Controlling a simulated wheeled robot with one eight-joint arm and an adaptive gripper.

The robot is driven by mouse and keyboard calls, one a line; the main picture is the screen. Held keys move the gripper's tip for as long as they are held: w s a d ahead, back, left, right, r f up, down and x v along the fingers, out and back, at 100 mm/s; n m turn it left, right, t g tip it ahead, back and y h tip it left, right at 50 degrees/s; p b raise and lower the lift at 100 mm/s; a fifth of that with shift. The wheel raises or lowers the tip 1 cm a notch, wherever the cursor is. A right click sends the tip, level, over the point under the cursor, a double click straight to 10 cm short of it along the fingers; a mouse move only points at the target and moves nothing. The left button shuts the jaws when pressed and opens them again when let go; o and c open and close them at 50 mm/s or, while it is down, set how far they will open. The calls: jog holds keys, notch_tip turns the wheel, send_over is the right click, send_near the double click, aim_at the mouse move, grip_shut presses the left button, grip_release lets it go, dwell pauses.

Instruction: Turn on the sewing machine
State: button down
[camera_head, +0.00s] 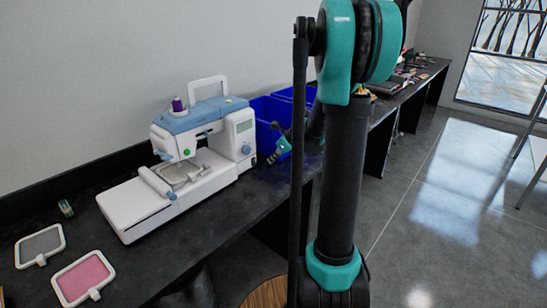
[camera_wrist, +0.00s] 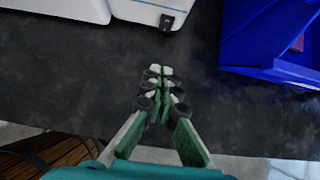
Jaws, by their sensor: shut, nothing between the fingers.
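The sewing machine (camera_head: 195,140) stands on the dark counter in the head view. It is white with a light blue top, a purple thread spool and a small display on its right end. In the wrist view its white side (camera_wrist: 140,10) shows at the top edge, with a small black part (camera_wrist: 167,21) low on it; I cannot tell whether this is the switch or its state. My gripper (camera_wrist: 160,72) is shut and empty, apart from the machine, with its fingertips pointing towards that side. In the head view my gripper (camera_head: 272,157) is just right of the machine.
Blue bins (camera_head: 268,110) stand behind my gripper; one bin (camera_wrist: 270,40) is close on the right in the wrist view. Two embroidery hoops, grey (camera_head: 40,243) and pink (camera_head: 82,277), lie front left. A wooden barrel-like object (camera_wrist: 50,152) is below the counter edge.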

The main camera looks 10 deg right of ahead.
aim_at(254, 163)
jog(key=x, duration=0.7)
jog(key=shift+w+a, duration=0.7)
jog(key=shift+w, duration=0.25)
jog(key=shift+w+a, duration=0.35)
jog(key=shift+w, duration=0.2)
jog(key=shift+w+a+f, duration=0.15)
jog(key=shift+w+a, duration=0.05)
jog(key=shift+r, duration=0.8)
